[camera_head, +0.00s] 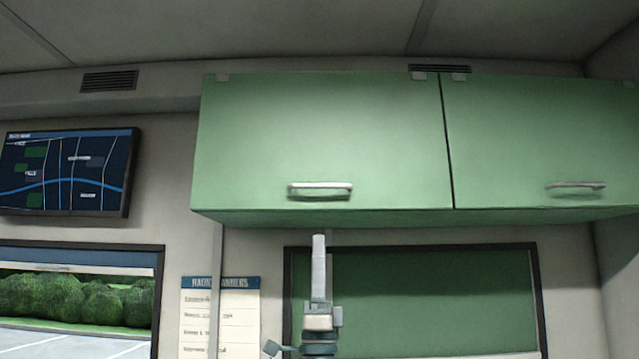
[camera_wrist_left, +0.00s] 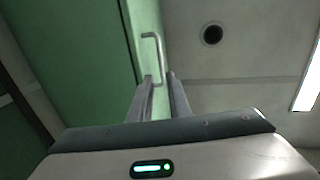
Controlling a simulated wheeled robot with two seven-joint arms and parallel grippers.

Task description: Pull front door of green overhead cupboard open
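The green overhead cupboard has a left door (camera_head: 320,135) and a right door (camera_head: 540,135), both flush and shut. The left door has a metal bar handle (camera_head: 320,190) near its lower edge; a handle (camera_wrist_left: 156,50) also shows in the left wrist view, ahead of my fingertips. My left gripper (camera_head: 318,240) points upward just below the left door's handle, in line with it. In the left wrist view its two fingers (camera_wrist_left: 161,77) are apart with a narrow gap, and the handle's near end appears between the tips. Contact cannot be told. My right gripper is out of view.
The right door has its own handle (camera_head: 577,186). Below the cupboard is a dark-framed green board (camera_head: 430,300). A wall screen (camera_head: 68,172), a window (camera_head: 75,300) and a paper list (camera_head: 238,310) are at the left. The space before the doors looks clear.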

